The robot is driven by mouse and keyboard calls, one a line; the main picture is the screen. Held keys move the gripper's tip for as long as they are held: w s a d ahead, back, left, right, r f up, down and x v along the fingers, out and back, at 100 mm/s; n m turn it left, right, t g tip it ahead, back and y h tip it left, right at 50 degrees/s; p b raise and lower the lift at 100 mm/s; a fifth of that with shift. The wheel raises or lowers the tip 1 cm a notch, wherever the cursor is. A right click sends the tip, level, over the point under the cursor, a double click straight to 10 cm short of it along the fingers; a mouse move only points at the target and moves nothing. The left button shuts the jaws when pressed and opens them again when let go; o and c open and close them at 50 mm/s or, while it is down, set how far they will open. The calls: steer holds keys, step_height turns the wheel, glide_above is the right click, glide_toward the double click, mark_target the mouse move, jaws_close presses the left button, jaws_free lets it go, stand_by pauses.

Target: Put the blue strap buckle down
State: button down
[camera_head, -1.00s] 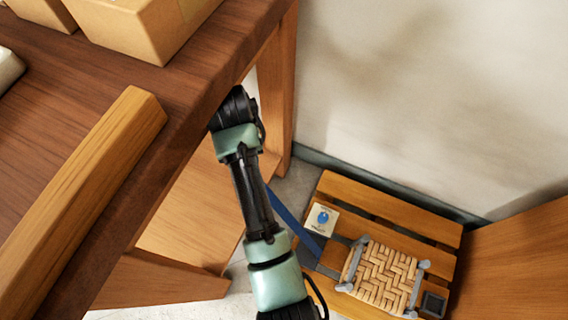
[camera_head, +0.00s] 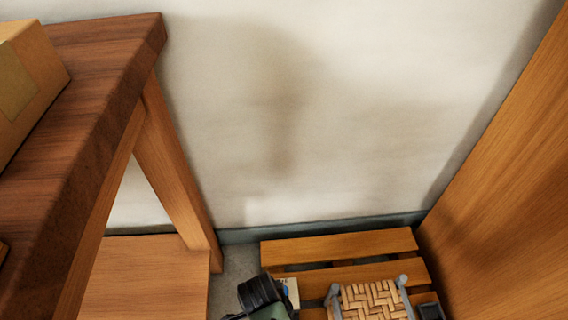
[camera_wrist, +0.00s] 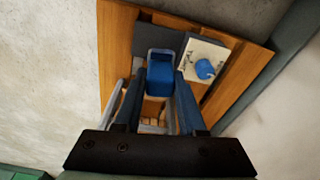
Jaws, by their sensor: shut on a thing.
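In the wrist view, my gripper (camera_wrist: 160,82) points down over the slatted wooden platform, its two fingers on either side of the blue strap buckle (camera_wrist: 160,70). The gripper is shut on the buckle, which shows as a blue block with a grey rim around it. A dark grey patch lies behind the buckle; whether the buckle touches it I cannot tell.
A white card with a blue picture (camera_wrist: 205,62) lies right of the buckle. The slatted platform (camera_head: 340,246) holds a small woven seat (camera_head: 370,302) and a dark square box (camera_head: 430,311). A wall stands behind, a wooden panel (camera_head: 510,190) at right, a workbench (camera_head: 90,90) at left.

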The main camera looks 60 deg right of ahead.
steer(key=shift+s+d+f+m, duration=0.25)
steer(key=shift+s+f+m, duration=0.6)
steer(key=shift+f+m, duration=0.05)
step_height(320, 180, down, 10)
steer(key=b, duration=0.7)
steer(key=shift+r, duration=0.2)
steer(key=shift+f+b, duration=0.2)
steer(key=shift+b, duration=0.1)
steer(key=shift+c, duration=2.4)
jaws_free()
steer(key=shift+r, duration=0.15)
steer(key=r+p, duration=0.2)
steer(key=r, duration=0.2)
steer(key=r+p, duration=0.3)
steer(key=r, duration=0.1)
steer(key=w+a+r+p, duration=0.1)
steer(key=r+p, duration=0.2)
steer(key=r, duration=0.1)
